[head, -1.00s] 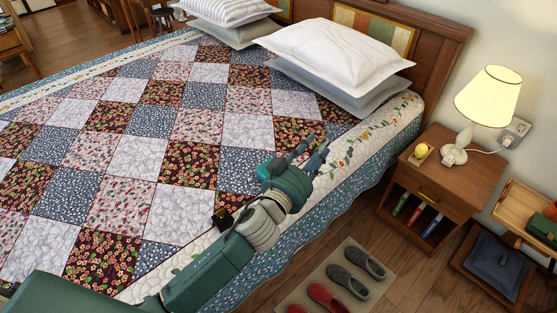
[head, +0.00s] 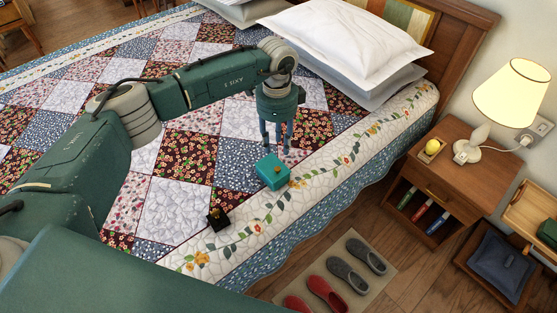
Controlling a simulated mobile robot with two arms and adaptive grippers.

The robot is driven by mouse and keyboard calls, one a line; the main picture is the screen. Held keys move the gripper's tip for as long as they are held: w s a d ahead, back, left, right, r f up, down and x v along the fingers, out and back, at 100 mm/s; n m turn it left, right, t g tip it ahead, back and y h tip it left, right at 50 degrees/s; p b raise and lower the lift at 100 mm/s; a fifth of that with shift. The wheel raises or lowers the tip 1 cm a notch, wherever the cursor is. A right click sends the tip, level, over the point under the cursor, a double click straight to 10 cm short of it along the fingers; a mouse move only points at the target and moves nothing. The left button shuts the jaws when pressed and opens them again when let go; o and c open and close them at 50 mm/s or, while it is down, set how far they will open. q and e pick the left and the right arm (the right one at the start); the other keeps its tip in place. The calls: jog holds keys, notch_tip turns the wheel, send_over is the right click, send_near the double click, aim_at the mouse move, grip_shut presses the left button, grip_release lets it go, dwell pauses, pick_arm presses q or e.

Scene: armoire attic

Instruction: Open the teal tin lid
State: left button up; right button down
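The teal tin (head: 272,174) is a small box on the pale floral border of the quilt, near the bed's side edge. A small orange-brown knob (head: 277,168) shows on its top, and the lid looks shut. My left gripper (head: 277,147) points down just above and behind the tin. Its two blue-grey fingers are spread apart with nothing between them, and they appear clear of the tin. My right gripper is out of view.
A small black box (head: 218,220) with a brass-coloured top piece lies on the quilt left of the tin. White pillows (head: 345,40) are stacked at the headboard. A nightstand (head: 452,165) with a lamp (head: 511,92) stands beside the bed. Slippers (head: 360,257) lie on a floor mat.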

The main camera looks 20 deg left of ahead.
aim_at(277, 168)
pick_arm(q)
notch_tip(277, 168, down, 9)
jog(key=shift+s+f+p, duration=0.1)
jog(key=shift+p, duration=0.7)
jog(key=shift+f, duration=0.7)
grip_shut()
